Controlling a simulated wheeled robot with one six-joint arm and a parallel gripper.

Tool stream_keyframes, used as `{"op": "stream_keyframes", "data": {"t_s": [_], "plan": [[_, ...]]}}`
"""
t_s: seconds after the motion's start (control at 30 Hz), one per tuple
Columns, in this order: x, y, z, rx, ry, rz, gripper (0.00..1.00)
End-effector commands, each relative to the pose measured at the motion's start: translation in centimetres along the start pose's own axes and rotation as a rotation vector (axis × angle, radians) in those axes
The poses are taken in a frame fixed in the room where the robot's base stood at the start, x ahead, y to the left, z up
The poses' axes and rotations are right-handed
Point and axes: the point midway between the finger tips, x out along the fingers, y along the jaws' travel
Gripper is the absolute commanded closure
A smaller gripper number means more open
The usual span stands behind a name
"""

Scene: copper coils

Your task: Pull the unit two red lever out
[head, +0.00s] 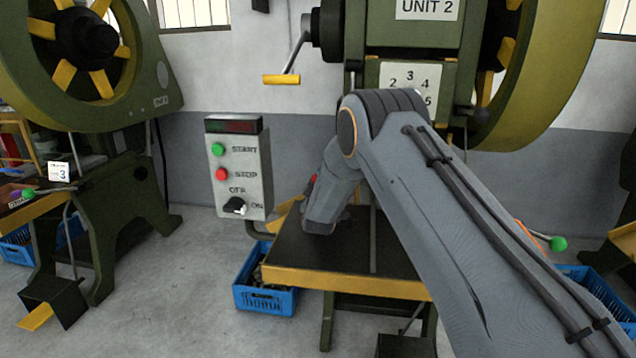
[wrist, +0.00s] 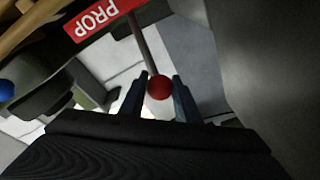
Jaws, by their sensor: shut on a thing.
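The red ball knob of the lever (wrist: 160,87) sits between the fingertips of my gripper (wrist: 163,92) in the wrist view. The gripper is shut on it. The lever's thin rod (wrist: 143,42) runs from the knob up toward a red sign with white letters (wrist: 101,17). In the head view my arm reaches over the unit two table, and a small red spot (head: 312,180) shows beside my wrist. The knob and fingertips are hidden there behind my arm. The green machine (head: 421,33) carries the "UNIT 2" label (head: 428,6).
A control box (head: 237,172) with green and red buttons stands left of my arm. The dark table with a yellow front edge (head: 345,283) lies under it. Blue crates (head: 265,299) sit on the floor. A crank with a yellow handle (head: 281,79) hangs above the box.

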Motion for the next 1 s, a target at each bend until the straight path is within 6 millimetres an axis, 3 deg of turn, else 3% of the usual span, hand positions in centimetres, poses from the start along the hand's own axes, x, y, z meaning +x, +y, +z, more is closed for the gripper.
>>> {"op": "stream_keyframes", "data": {"t_s": [0.1, 0.13, 0.23, 0.63, 1.0], "plan": [[0.0, -0.1, -0.7, -0.001, 0.009, -0.003, 1.0], [0.0, -0.2, -0.7, -0.001, 0.01, -0.003, 0.69], [0.0, -0.2, -0.7, 0.0, 0.009, -0.003, 0.52], [-0.6, 0.0, -0.2, 0.0, 0.004, -0.001, 0.52], [-6.1, -0.1, -0.3, -0.001, 0.005, -0.003, 0.52]]}}
